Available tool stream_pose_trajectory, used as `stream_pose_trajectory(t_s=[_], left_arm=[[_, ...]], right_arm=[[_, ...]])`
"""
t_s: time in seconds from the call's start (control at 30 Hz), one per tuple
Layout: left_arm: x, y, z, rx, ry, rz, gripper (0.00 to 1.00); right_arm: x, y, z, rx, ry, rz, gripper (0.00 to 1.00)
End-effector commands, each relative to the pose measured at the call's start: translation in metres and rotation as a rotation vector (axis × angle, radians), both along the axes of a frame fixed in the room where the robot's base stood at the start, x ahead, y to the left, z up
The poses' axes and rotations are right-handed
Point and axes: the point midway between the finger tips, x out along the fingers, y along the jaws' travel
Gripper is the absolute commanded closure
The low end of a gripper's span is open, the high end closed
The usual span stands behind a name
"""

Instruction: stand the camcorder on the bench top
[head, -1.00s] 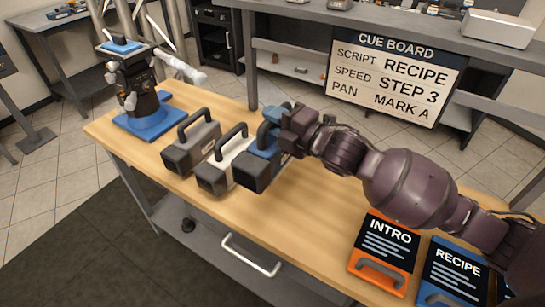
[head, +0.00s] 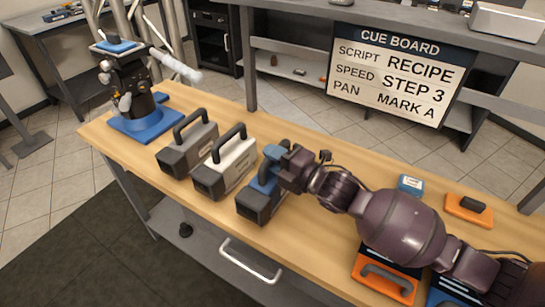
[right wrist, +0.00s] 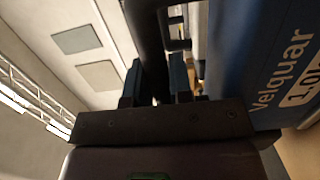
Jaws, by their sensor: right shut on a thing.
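Three camcorders with black top handles form a row on the wooden bench top (head: 300,255): a grey one (head: 187,152), a white one (head: 226,172) and a blue one with a dark front (head: 257,203). My right gripper (head: 275,157) is shut on the blue camcorder's handle. The camcorder looks upright, at or very near the bench top; I cannot tell whether it touches. In the right wrist view the fingers (right wrist: 158,82) close around the dark handle, beside the blue side marked "Velquar" (right wrist: 265,60). My left gripper is not in view.
A black camera head on a blue base (head: 140,110) stands at the bench's far left end. Orange and blue cards lie at the right, partly behind my arm. A small blue item (head: 411,184) and an orange item (head: 468,208) lie near the back edge. A cue board (head: 392,75) stands behind.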

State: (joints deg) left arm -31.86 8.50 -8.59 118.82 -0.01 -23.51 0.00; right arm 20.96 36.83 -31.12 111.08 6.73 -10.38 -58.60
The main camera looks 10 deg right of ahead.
Motion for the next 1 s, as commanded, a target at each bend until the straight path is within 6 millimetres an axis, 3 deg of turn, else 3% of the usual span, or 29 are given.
stream_pose_trajectory(t_s=[0.43, 0.47, 0.6, 1.0], left_arm=[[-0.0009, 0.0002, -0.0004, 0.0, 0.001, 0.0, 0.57], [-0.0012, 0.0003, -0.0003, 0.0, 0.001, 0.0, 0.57], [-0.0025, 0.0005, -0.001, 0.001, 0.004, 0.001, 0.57], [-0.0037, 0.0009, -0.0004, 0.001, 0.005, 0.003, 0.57]], right_arm=[[0.0006, 0.0004, 0.0003, 0.002, -0.01, 0.002, 1.0], [0.0003, -0.0001, -0.0021, 0.0, -0.004, 0.0, 0.75], [0.0003, -0.0001, -0.002, 0.0, -0.004, 0.0, 0.54], [-0.0035, -0.0036, 0.0003, -0.001, -0.003, -0.001, 0.54]])
